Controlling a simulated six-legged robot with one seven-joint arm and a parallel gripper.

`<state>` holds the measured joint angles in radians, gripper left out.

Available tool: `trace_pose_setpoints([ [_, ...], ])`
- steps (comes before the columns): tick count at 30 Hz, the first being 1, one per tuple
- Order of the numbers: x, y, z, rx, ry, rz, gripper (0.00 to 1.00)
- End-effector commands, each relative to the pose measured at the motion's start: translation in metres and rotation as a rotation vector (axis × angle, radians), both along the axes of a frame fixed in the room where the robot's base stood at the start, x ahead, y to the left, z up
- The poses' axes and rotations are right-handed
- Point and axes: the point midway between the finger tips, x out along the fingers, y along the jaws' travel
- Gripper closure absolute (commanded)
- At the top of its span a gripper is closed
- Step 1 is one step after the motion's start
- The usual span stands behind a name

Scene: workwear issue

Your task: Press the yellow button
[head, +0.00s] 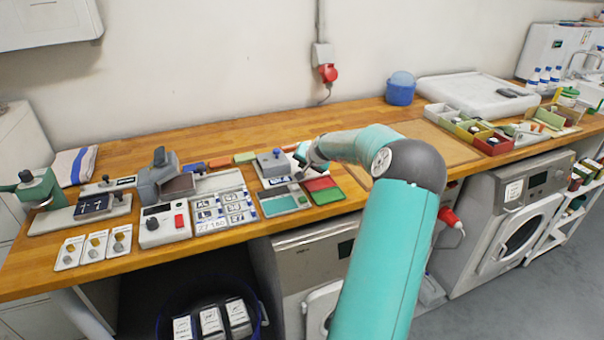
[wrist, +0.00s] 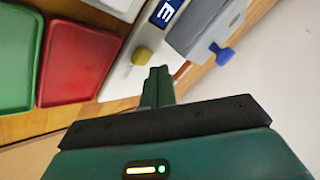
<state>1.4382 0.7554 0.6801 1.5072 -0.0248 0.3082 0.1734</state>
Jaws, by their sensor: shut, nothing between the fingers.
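The yellow button (wrist: 142,56) is a small rounded knob on a white panel (wrist: 118,82) in the wrist view, beside a dark blue label with a white letter. My gripper (wrist: 159,72) is shut and empty. Its fingertips are just below and right of the yellow button in the wrist view; I cannot tell whether they touch it. In the head view my gripper (head: 301,163) is low over the middle of the wooden bench, and I cannot make out the yellow button there.
A grey box with a blue knob (wrist: 222,55) is close right of my fingertips. Red (wrist: 80,64) and green (wrist: 16,58) trays lie to the left. Label trays (head: 224,209) and a control box (head: 163,226) stand further left in the head view. Bare bench lies behind.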

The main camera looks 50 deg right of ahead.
Motion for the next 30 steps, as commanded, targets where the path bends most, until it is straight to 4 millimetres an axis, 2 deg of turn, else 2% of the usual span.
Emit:
trace_pose_setpoints([
  [30, 0.0, 0.0001, -0.0088, 0.0, 0.0, 0.0, 1.0],
])
